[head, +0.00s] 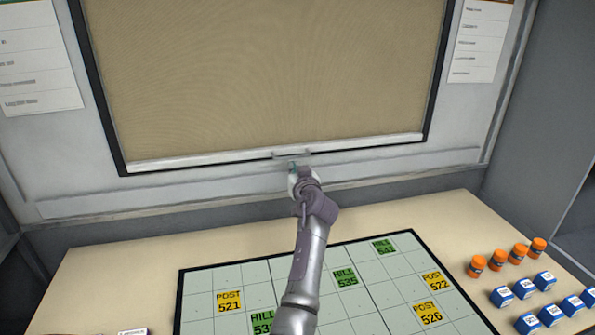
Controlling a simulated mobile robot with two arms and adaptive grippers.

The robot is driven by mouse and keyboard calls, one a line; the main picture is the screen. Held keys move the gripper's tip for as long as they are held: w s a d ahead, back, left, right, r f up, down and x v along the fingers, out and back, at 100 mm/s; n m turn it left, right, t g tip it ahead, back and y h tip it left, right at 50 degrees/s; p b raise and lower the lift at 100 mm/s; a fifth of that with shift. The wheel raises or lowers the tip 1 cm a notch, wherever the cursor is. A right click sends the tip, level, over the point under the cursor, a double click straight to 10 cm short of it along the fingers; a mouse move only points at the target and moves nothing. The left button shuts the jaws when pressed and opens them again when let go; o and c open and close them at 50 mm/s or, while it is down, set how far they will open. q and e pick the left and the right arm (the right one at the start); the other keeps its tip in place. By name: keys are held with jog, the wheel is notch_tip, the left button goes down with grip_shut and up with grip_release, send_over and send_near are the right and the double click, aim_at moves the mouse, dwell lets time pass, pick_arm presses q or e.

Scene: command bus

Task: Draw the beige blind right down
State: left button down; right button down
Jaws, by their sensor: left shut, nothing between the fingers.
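The beige blind (265,70) covers the window from the top of the view down to the lower part of the black frame. Its pale bottom bar (210,158) runs along the frame's lower edge, with a small grey handle (291,154) at its middle. My left gripper (293,166) is shut and empty, just below the handle. I cannot tell whether it touches the handle. My right gripper is not in view.
Below is a beige desk (110,265) with a gridded board (205,278) bearing yellow and green labels. Several orange cylinders (498,260) and blue blocks (523,289) stand at the right. Paper sheets hang on the wall at both sides.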

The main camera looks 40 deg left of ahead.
pick_arm(q)
jog(key=shift+d+r, duration=0.25)
jog(key=shift+d, duration=0.05)
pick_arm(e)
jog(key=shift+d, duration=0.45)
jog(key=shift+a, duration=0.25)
